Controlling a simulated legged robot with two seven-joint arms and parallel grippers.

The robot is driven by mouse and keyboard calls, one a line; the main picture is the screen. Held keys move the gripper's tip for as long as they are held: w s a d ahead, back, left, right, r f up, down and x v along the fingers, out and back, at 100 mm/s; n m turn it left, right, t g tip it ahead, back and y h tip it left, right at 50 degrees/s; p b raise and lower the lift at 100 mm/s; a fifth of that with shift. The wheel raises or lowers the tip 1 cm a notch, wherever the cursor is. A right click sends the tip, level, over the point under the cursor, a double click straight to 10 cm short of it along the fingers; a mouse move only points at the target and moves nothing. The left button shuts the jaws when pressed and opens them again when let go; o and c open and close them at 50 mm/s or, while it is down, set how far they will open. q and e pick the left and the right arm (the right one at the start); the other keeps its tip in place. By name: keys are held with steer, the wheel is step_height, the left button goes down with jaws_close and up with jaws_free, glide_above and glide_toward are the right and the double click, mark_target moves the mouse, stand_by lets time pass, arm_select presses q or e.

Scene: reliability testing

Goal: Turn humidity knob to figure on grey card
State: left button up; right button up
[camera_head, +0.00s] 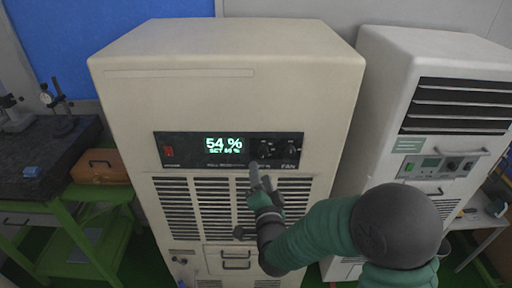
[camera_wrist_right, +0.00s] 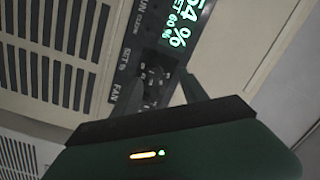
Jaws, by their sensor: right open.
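The tan cabinet has a black control panel (camera_head: 190,150) with a green display (camera_head: 224,145) reading 54 %, with a smaller SET line that looks like 60 % in the wrist view (camera_wrist_right: 181,28). The humidity knob (camera_head: 266,149), by the SET % label, sits right of the display, left of the FAN knob (camera_head: 291,150). In the wrist view the dark knobs (camera_wrist_right: 154,76) lie just ahead of my fingertips. My right gripper (camera_head: 259,178) is open and empty, just below the panel; contact is not visible. I cannot make out a grey card. My left gripper is out of view.
A second white cabinet (camera_head: 428,70) stands close on the right. At left are a green bench (camera_head: 80,225) with a dark slab (camera_head: 45,160) and a brown case (camera_head: 97,166). Vent slats (camera_head: 190,205) and a drawer handle (camera_head: 236,262) lie below the panel.

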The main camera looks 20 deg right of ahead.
mark_target(263, 155)
steer(key=w+d, duration=0.1)
steer(key=w, duration=0.1)
steer(key=w+d+p, duration=0.1)
steer(key=w+d, duration=0.1)
steer(key=w+d+p, duration=0.1)
steer(key=w+d, duration=0.1)
steer(key=shift+w+r, duration=0.15)
steer(key=shift+w, duration=0.1)
steer(key=w+a, duration=0.1)
steer(key=w+a+f, duration=0.1)
steer(key=shift+w+a, duration=0.2)
steer(key=shift+a, duration=0.2)
steer(key=shift+c, duration=2.3)
steer(key=shift+s+d+r, duration=0.15)
steer(key=shift+s+d, duration=0.2)
steer(key=shift+d, duration=0.35)
steer(key=c, duration=0.5)
steer(key=shift+d, duration=0.3)
jaws_close()
steer(key=shift+a, duration=0.45)
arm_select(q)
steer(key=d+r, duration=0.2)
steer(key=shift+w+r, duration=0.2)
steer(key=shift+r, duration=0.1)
arm_select(e)
steer(key=shift+s+d, duration=0.1)
